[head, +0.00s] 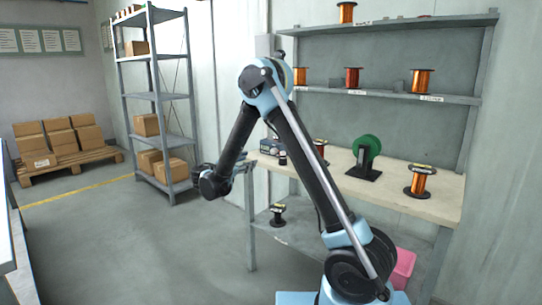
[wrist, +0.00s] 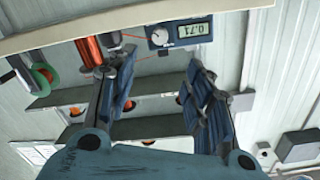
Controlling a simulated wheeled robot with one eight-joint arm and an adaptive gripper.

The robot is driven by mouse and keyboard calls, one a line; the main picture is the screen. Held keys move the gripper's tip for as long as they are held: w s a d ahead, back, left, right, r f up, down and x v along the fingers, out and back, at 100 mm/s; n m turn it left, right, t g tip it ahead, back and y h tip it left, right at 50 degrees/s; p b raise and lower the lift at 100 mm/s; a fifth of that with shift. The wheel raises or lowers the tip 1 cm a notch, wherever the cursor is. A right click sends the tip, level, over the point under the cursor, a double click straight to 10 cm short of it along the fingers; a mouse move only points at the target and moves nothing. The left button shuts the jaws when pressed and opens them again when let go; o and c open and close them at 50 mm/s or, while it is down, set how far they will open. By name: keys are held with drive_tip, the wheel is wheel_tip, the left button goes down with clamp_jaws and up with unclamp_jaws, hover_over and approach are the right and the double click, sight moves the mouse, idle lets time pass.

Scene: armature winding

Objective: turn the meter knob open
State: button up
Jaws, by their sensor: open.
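The meter (wrist: 205,39) is a dark blue-grey box with a lit display showing digits, upside down in the wrist view. Its round pale knob (wrist: 159,37) sits beside the display. My gripper (wrist: 160,62) is open and empty, its two fingers apart in the wrist view. The knob appears between the fingertips and beyond them; I see no contact. In the head view my gripper (head: 242,167) is at the left end of the workbench, near the meter (head: 271,147), which is partly hidden by my arm.
The workbench (head: 405,189) holds a green spool (head: 366,147) on a black stand and a copper wire spool (head: 419,181). Shelves with more spools are behind it. A copper spool (wrist: 90,50) stands next to the meter in the wrist view. Open floor lies left of the bench.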

sight(272, 152)
drive_tip(key=x, duration=1.7)
drive_tip(key=shift+w+d+f, duration=0.1)
drive_tip(key=shift+w, duration=0.05)
drive_tip(key=c, duration=1.1)
